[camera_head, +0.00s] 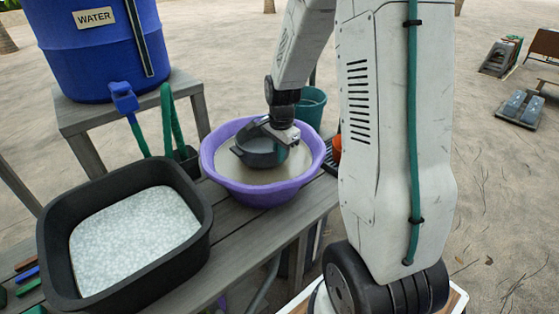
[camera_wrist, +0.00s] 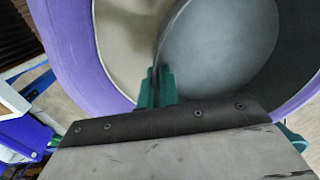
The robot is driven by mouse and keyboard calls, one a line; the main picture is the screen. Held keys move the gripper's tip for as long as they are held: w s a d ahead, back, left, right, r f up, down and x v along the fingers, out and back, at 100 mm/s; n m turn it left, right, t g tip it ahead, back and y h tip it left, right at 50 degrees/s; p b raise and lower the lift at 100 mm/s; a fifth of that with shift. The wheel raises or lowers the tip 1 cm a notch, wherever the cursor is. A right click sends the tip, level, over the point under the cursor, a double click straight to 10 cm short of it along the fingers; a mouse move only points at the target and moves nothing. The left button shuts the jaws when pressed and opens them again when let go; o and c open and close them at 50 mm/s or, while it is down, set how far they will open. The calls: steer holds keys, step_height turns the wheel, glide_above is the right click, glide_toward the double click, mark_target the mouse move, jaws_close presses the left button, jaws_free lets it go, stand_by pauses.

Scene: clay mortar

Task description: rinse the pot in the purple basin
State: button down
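The purple basin (camera_head: 262,193) stands on the grey wooden bench and holds cloudy tan water (camera_head: 285,172). The dark grey pot (camera_head: 262,155) is inside the basin, with its lower part at the water. My gripper (camera_head: 280,135) reaches down over the basin from above. In the wrist view, the green fingers of my gripper (camera_wrist: 157,88) are closed on the rim of the pot (camera_wrist: 215,50), whose pale grey inside faces the camera. The basin's purple rim (camera_wrist: 75,55) curves around them. The pot's underside is hidden.
A black tub (camera_head: 195,240) full of white foam stands left of the basin. A blue water barrel (camera_head: 95,50) is behind it on a stand. Green-handled brushes (camera_head: 137,135) stand in a dark holder by the basin. A teal bucket (camera_head: 312,103) is behind the basin.

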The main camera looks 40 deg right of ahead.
steer(key=shift+r, duration=3.5)
step_height(320, 180, up, 4)
steer(key=shift+r, duration=0.1)
